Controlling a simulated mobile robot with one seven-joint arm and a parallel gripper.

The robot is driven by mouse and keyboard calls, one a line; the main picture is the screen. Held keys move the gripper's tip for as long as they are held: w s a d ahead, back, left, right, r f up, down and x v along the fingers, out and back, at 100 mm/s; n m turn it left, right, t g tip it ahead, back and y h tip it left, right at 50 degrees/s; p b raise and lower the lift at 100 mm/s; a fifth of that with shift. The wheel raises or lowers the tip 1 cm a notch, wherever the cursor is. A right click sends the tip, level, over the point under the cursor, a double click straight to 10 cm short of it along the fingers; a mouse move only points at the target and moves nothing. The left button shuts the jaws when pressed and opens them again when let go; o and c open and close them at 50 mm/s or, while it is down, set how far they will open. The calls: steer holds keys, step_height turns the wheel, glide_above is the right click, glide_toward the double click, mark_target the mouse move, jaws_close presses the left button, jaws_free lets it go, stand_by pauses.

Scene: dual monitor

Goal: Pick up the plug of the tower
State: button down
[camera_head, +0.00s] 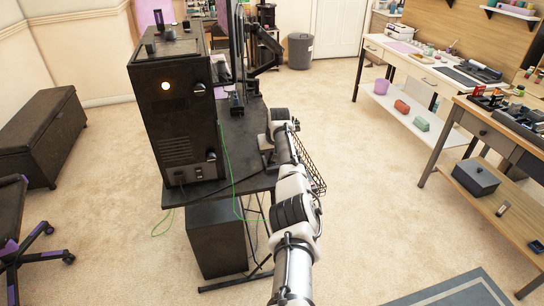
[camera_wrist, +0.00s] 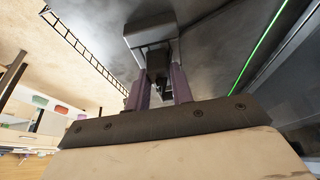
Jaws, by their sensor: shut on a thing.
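The black tower (camera_head: 172,115) stands upright on the dark desk (camera_head: 240,150), with a lit round light on the side facing me. In the wrist view, my gripper (camera_wrist: 158,82) has its two purple fingers closed on a small dark block with a grey, box-shaped end, which looks like the plug (camera_wrist: 157,58). The plug sits between the fingertips, close to a dark surface. I cannot tell whether it touches that surface. In the head view, my arm reaches to the desk's right side, and its own links hide the fingers and the plug.
A green cable (camera_head: 226,165) runs down beside the tower; it also shows in the wrist view (camera_wrist: 262,48). A wire basket (camera_head: 313,172) hangs at the desk's right edge. A black box (camera_head: 216,240) stands below the desk. Open carpet (camera_head: 370,210) lies to the right.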

step_height(320, 180, up, 25)
steer(key=p, duration=0.3)
steer(key=shift+f, duration=0.15)
stand_by(1.1)
steer(key=shift+f, duration=0.15)
